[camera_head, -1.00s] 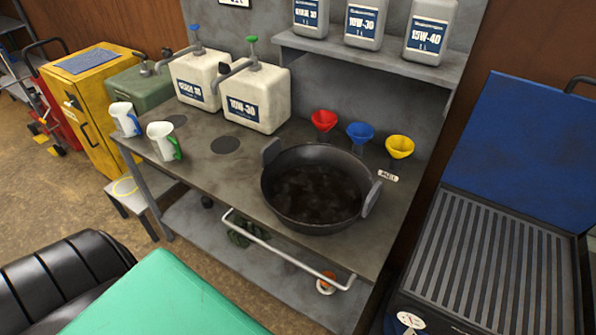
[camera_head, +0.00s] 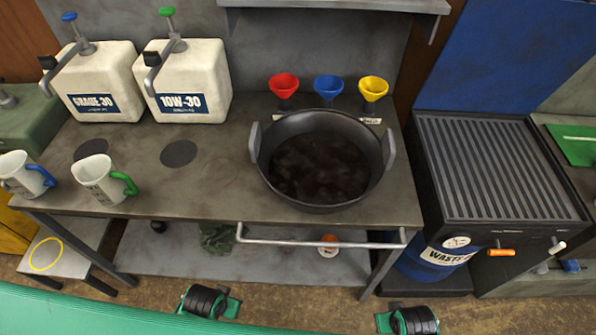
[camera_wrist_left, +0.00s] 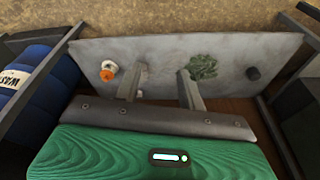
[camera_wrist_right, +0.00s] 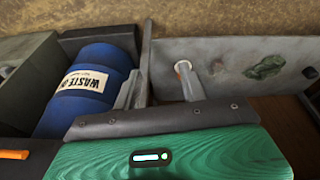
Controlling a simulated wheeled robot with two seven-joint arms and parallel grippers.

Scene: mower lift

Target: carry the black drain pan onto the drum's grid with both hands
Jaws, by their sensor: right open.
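The black drain pan (camera_head: 277,185) stands on the grey workbench, filled with dark liquid, with one upright handle (camera_head: 255,141) at its left and one (camera_head: 388,150) at its right. The ribbed grid (camera_head: 500,165) lies right of the bench, above the blue waste-oil drum (camera_head: 430,262). The drum also shows in the right wrist view (camera_wrist_right: 100,72). My left gripper (camera_wrist_left: 161,76) and right gripper (camera_wrist_right: 160,75) are open and empty, seen over the bench's lower shelf. Green-and-black parts at the head view's bottom, in front of the bench, appear to be mine. Neither gripper touches the pan.
A rail (camera_head: 320,243) runs along the bench front. Red (camera_head: 284,84), blue (camera_head: 328,86) and yellow (camera_head: 372,88) funnels stand behind the pan. Two white jugs (camera_head: 105,180) and oil canisters (camera_head: 185,85) stand left. The raised blue lid (camera_head: 505,55) is behind the grid.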

